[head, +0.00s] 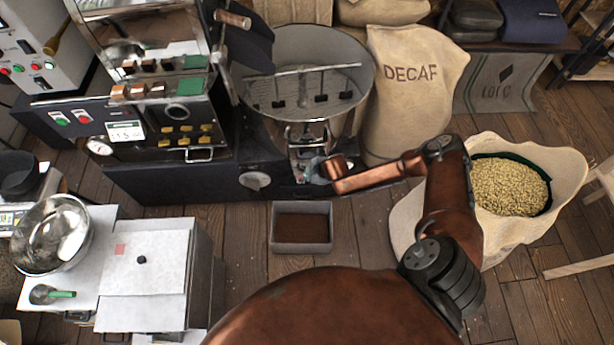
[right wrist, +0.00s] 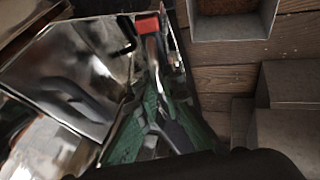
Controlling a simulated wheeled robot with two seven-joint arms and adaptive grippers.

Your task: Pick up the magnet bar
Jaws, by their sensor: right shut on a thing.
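My right gripper (head: 308,170) is at the front of the roaster, just below the round cooling tray. Its greenish fingers (right wrist: 158,120) show in the right wrist view, shut on a slim metal bar with a red end, which I take for the magnet bar (right wrist: 153,48). The red end points away from the gripper. Part of the bar is hidden between the fingers, and in the head view I cannot make it out clearly. My left gripper is not in view.
The roaster's cooling tray (head: 354,96) is right above the gripper. A grey bin (head: 302,246) with brown contents stands on the floor below. A DECAF sack (head: 408,110) and an open bean sack (head: 567,165) stand to the right. A white-topped cabinet (head: 165,240) is at left.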

